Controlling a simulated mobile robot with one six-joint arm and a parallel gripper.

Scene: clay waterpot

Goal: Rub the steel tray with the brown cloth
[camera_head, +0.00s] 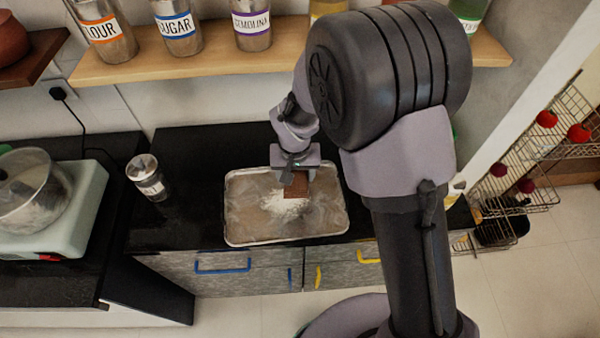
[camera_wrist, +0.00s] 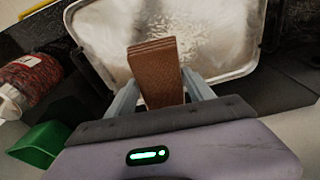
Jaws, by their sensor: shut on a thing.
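The steel tray (camera_head: 240,226) lies flat on the black counter, with a patch of white powder (camera_head: 285,206) near its middle. It also fills the upper part of the wrist view (camera_wrist: 105,58). My gripper (camera_head: 296,176) is over the back half of the tray. It is shut on the folded brown cloth (camera_wrist: 155,72), which sticks out from between the fingers. In the head view the cloth (camera_head: 297,187) hangs at the back edge of the powder. I cannot tell whether it touches the tray.
A glass jar with a metal lid (camera_head: 147,178) stands left of the tray. Labelled jars line the wooden shelf (camera_head: 130,71) behind. In the wrist view a red-labelled bottle (camera_wrist: 30,75) and a green object (camera_wrist: 38,145) are at left.

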